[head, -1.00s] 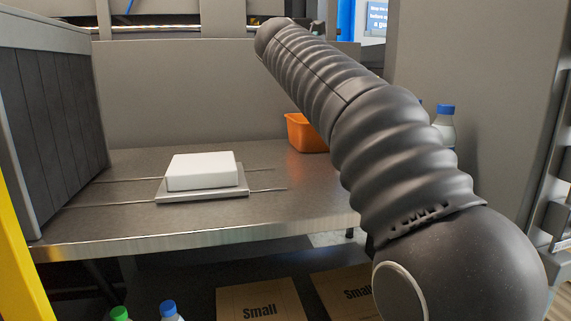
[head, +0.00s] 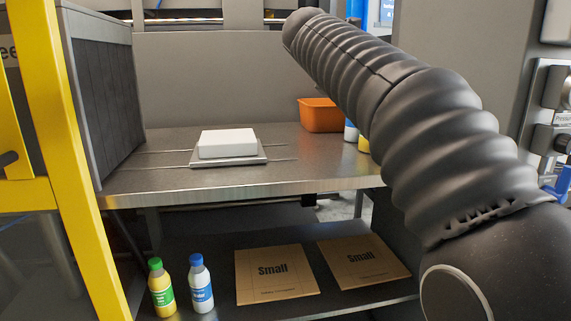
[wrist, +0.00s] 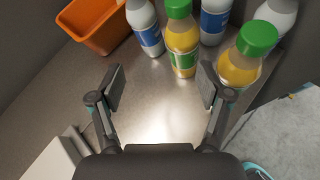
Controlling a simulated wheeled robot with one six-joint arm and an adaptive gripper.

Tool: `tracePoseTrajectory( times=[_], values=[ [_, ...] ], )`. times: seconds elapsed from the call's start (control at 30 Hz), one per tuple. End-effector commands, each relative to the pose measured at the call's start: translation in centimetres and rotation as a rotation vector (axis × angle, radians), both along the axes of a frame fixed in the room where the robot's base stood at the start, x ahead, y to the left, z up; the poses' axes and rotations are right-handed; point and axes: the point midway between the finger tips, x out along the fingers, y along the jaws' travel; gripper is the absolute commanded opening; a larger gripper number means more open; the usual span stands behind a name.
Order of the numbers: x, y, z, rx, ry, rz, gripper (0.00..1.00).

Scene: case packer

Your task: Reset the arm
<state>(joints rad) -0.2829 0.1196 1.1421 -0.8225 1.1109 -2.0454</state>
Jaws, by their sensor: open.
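My gripper (wrist: 160,88) is open and empty in the wrist view, its two fingers spread above the steel table (wrist: 150,118). Several bottles stand just beyond the fingertips: a yellow one with a green cap (wrist: 182,45), a white one with a blue label (wrist: 147,28), and another green-capped yellow one (wrist: 240,60) near the right finger. In the head view my arm crosses the right side, and the gripper itself is out of sight there.
An orange bin (head: 320,116) stands at the back of the table. A white block (head: 228,142) sits on a metal plate (head: 200,161). The lower shelf holds two bottles and flat "Small" cartons (head: 275,275). A yellow post (head: 75,160) stands at left.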

Motion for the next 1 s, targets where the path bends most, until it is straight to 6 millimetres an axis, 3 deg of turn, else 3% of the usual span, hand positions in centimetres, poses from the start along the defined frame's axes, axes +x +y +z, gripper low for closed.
tracePoseTrajectory(
  times=[0.27, 0.43, 0.67, 1.0],
  values=[
    [-3.8, -1.5, -3.2, 0.262, -0.045, -0.111, 0.77],
    [-8.1, -2.6, -6.9, 0.530, -0.088, -0.253, 0.77],
    [-16.7, -3.8, -14.9, 1.010, -0.165, -0.597, 0.77],
    [-29.7, -3.4, -28.1, 1.620, -0.317, -1.274, 0.77]
  ],
)
